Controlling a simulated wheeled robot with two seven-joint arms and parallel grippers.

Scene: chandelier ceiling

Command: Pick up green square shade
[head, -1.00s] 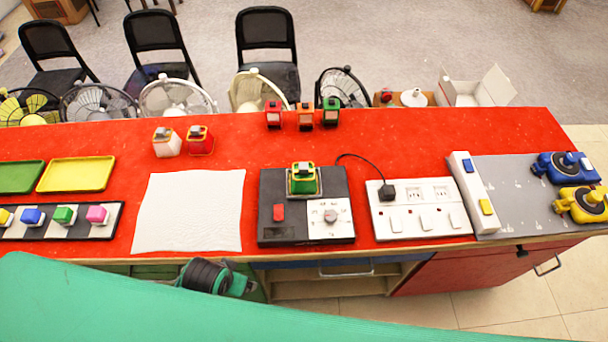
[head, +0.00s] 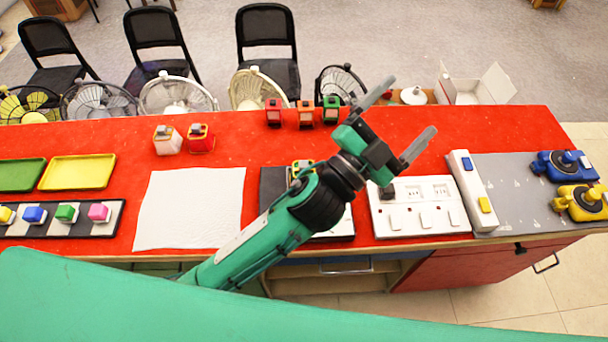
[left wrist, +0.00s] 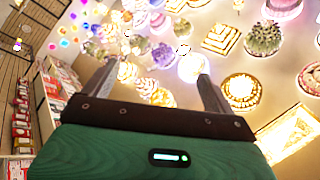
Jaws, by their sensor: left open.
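Two green boxy things could be the green square shade, and I cannot tell which. One is a small green lantern-like block (head: 331,108) at the back edge of the red table. The other is a green and yellow block (head: 302,167) on the black box, now largely hidden behind my left arm. My left gripper (head: 410,105) is open and empty, above the table to the right of both. In the left wrist view, its two fingers (left wrist: 156,72) point at a ceiling full of glowing lamps. My right gripper is not in view.
A red block (head: 273,112) and an orange block (head: 305,113) stand beside the green one. A white socket strip (head: 420,217), a grey mat (head: 515,190) and a white cloth (head: 190,210) lie on the red table (head: 440,130). Fans and chairs stand behind.

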